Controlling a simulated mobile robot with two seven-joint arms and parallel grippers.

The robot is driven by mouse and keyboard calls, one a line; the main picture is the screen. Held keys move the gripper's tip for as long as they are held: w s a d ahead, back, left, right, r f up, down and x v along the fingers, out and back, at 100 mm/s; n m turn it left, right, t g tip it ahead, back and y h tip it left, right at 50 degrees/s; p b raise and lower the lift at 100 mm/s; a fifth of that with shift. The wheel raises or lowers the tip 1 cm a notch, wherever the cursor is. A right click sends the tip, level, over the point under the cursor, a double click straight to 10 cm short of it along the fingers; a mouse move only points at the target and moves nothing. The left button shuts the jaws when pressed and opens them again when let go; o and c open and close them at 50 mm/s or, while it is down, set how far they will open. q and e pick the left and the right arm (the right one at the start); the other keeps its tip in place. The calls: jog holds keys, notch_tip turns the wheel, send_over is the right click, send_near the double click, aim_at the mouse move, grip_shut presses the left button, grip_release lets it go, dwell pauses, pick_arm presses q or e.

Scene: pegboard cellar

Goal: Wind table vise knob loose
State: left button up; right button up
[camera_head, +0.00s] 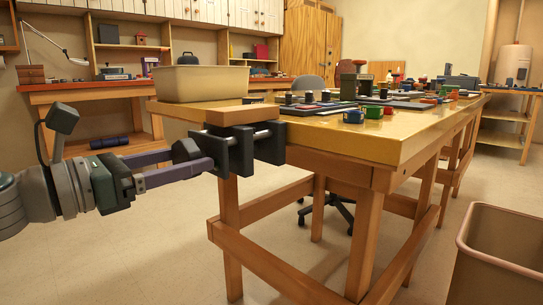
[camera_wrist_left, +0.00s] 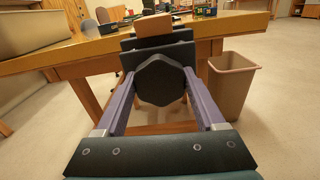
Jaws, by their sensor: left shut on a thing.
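The dark table vise (camera_head: 243,145) is fixed to the near left corner of the yellow-topped table (camera_head: 350,141), with a wooden block (camera_head: 242,115) on top. Its dark, many-sided knob (camera_wrist_left: 160,81) faces my left wrist camera. My left gripper (camera_wrist_left: 160,92) is shut on the knob, with a purple finger on each side of it. In the head view the left gripper (camera_head: 197,162) reaches in from the left, and the knob (camera_head: 185,150) is partly hidden by its fingers. My right gripper is in neither view.
A beige bin (camera_head: 202,83) stands on the table behind the vise. Small jars and dark trays (camera_head: 318,108) cover the tabletop further right. A tan waste bin (camera_head: 499,255) stands on the floor at the right. Floor left of the table is clear.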

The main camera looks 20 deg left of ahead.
pick_arm(q)
jog(key=c, duration=0.5)
jog(key=shift+r+n, duration=0.1)
jog(key=shift+n, duration=0.3)
jog(key=n+p, duration=0.2)
jog(key=n, duration=0.2)
jog(key=shift+n, duration=0.3)
jog(key=n+p, duration=0.3)
jog(key=n, duration=0.3)
jog(key=n+p, duration=0.1)
jog(key=n, duration=0.3)
jog(key=n+p, duration=0.1)
jog(key=n, duration=0.2)
jog(key=shift+n+p, duration=0.3)
jog(key=shift+p, duration=0.1)
jog(key=n+p, duration=0.1)
jog(key=n, duration=0.4)
jog(key=shift+n+p, duration=0.3)
